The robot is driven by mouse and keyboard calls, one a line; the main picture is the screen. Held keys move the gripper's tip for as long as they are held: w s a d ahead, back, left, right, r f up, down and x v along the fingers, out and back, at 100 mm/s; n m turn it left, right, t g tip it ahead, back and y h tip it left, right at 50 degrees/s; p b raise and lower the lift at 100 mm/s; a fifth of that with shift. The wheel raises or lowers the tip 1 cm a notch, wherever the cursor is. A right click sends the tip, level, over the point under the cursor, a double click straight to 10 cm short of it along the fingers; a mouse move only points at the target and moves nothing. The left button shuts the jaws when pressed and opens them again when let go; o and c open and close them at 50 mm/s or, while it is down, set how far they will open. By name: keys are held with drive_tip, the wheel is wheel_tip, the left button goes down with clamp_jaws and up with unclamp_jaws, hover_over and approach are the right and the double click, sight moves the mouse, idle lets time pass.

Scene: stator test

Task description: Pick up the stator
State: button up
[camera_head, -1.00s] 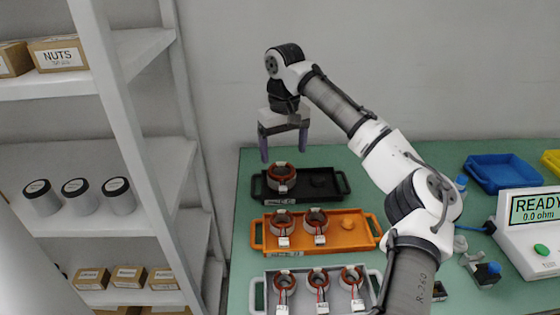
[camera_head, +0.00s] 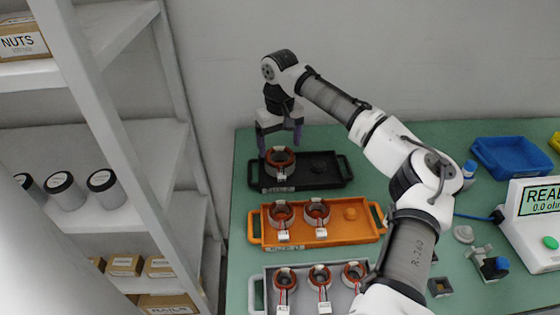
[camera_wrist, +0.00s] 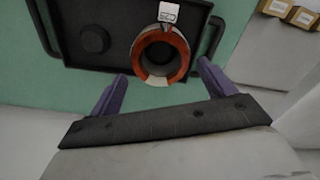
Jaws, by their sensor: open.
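A stator (camera_head: 280,161) with a copper-red ring and a white tag sits alone at the left end of the black tray (camera_head: 330,182) at the back. In the wrist view the stator (camera_wrist: 160,56) lies just ahead of the fingertips, roughly between their lines, with its white tag on the far side. My gripper (camera_head: 279,149) is open and empty, its purple fingers above and behind the stator. The wrist view shows both fingers of my gripper (camera_wrist: 163,72) spread apart. Other stators (camera_head: 282,215) stand in the orange tray (camera_head: 350,238), and several more (camera_head: 285,281) in the grey tray (camera_head: 258,290).
A shelf (camera_head: 150,140) with jars and boxes stands left of the green table (camera_head: 400,133). A tester reading READY (camera_head: 535,215), a blue bin (camera_head: 510,160) and a small fixture (camera_head: 488,263) are on the right. My arm spans the middle.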

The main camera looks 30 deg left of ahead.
sight(280, 158)
drive_tip(key=shift+s+d+f+p, duration=0.15)
drive_tip(key=shift+f+p, duration=0.3)
drive_tip(key=shift+f, duration=1)
drive_tip(key=shift+s+d+f+p, duration=0.1)
drive_tip(key=shift+f+p, duration=0.35)
drive_tip(key=shift+f, duration=0.95)
drive_tip(key=c, duration=1.1)
drive_tip(key=shift+r, duration=0.1)
drive_tip(key=shift+c, duration=1.1)
drive_tip(key=shift+r, duration=0.15)
